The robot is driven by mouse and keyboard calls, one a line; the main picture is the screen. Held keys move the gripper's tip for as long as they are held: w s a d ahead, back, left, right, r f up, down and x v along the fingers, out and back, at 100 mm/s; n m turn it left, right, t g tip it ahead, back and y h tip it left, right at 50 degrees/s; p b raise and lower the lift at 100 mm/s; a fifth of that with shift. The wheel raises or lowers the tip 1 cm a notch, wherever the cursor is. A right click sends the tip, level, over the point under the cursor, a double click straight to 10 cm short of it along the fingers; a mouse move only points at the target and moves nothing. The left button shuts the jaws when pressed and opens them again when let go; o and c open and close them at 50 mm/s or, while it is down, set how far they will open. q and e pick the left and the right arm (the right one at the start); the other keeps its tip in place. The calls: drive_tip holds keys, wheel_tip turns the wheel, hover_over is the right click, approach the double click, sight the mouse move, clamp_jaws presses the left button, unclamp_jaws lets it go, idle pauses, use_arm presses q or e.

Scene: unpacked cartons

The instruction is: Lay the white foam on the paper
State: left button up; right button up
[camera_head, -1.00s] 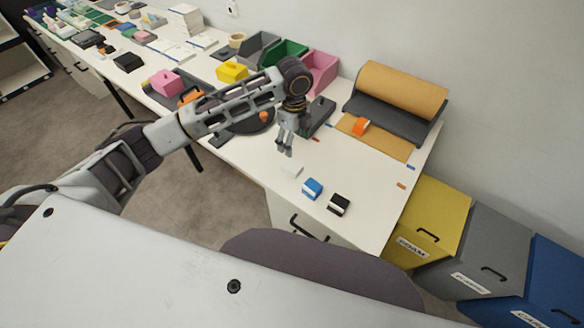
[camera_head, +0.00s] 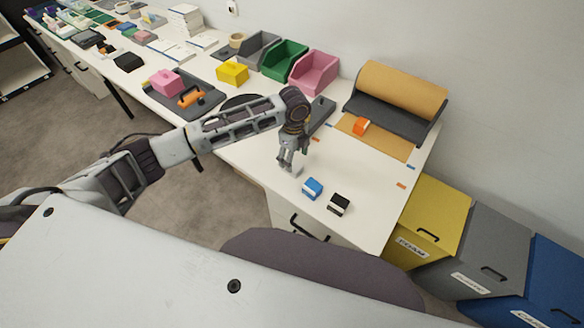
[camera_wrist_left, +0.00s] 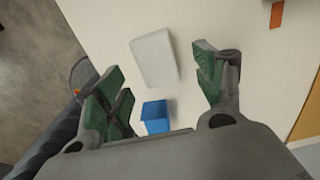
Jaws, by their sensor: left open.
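The white foam (camera_head: 297,170) is a small pale block on the white table, partly hidden by my left gripper in the head view. My left gripper (camera_head: 290,168) is low over it, fingers pointing down. In the left wrist view the foam (camera_wrist_left: 155,58) lies between and beyond the open green-padded fingers (camera_wrist_left: 160,85), apart from both. My right gripper is not in view.
A blue block (camera_head: 312,188) and a black-and-white block (camera_head: 339,205) stand close to the foam, near the table's front edge. The blue block (camera_wrist_left: 155,116) also shows between the fingers in the wrist view. Grey, green and pink bins (camera_head: 314,72) stand at the back. The table between foam and paper is mostly clear.

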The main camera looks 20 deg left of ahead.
use_arm(q)
drive_tip(key=shift+s+a+f, duration=0.1)
drive_tip(key=shift+f, duration=0.9)
drive_tip(key=shift+s+a+f, duration=0.1)
drive_tip(key=shift+f, duration=1.5)
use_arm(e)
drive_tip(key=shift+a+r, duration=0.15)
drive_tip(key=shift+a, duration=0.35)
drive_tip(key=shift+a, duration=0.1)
use_arm(q)
drive_tip(key=shift+c, duration=0.2)
drive_tip(key=c, duration=0.7)
drive_tip(key=shift+c, duration=0.9)
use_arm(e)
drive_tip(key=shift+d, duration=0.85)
